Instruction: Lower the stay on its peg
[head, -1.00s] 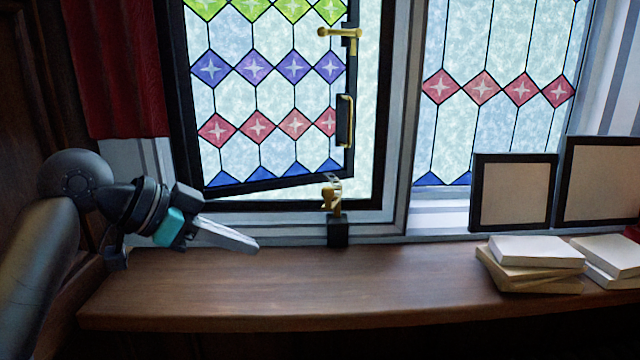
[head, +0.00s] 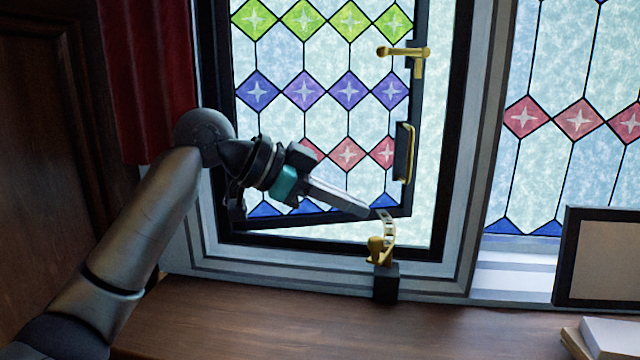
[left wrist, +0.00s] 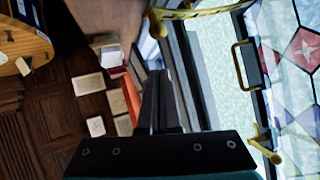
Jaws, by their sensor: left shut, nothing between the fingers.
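The stay (head: 387,230) is a curved brass bar with holes at the lower right corner of the window sash (head: 330,219). A brass knob (head: 376,248) shows at its lower end, above a black block (head: 385,286) on the sill; whether the peg is in a hole I cannot tell. In the left wrist view the stay (left wrist: 208,10) crosses the top, past the fingertips. My left gripper (head: 366,212) is shut and empty, its tips close to the left of the stay's upper end; contact is unclear. In the left wrist view its fingers (left wrist: 158,85) point up the picture.
The leaded sash stands ajar, with a brass latch (head: 405,54) and a black-and-brass pull handle (head: 403,152) on its right edge. A red curtain (head: 150,80) hangs at left. A picture frame (head: 600,257) and books (head: 612,338) stand right. The wooden sill (head: 290,330) is clear in the middle.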

